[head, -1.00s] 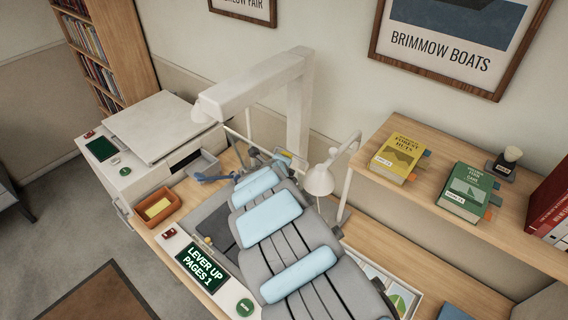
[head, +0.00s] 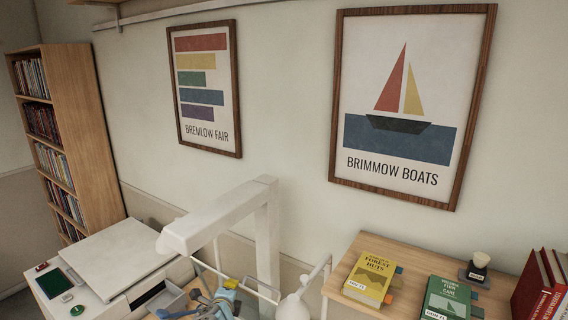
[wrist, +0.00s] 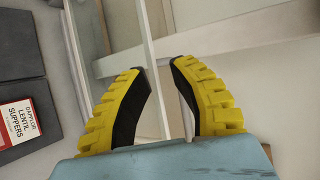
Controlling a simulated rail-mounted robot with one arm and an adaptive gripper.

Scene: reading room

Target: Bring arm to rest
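My gripper (wrist: 158,68) shows in the wrist view with two yellow, ridged fingers with black pads. The fingertips are apart and nothing is held between them. Pale bars of a frame (wrist: 150,50) show behind the gap; I cannot tell how far off they are. In the head view, part of my arm, blue with a yellow bit, shows low at the bottom edge near the white stand. The rest of the arm is out of that view, and the fingers are too small there to make out.
A white overhead stand (head: 225,215) and a lamp (head: 292,306) rise close by. A shelf (head: 345,255) at right holds a yellow book (head: 369,278) and a green book (head: 447,299). A flat-topped white machine (head: 110,262) stands left. A red-and-white label (wrist: 18,122) lies left in the wrist view.

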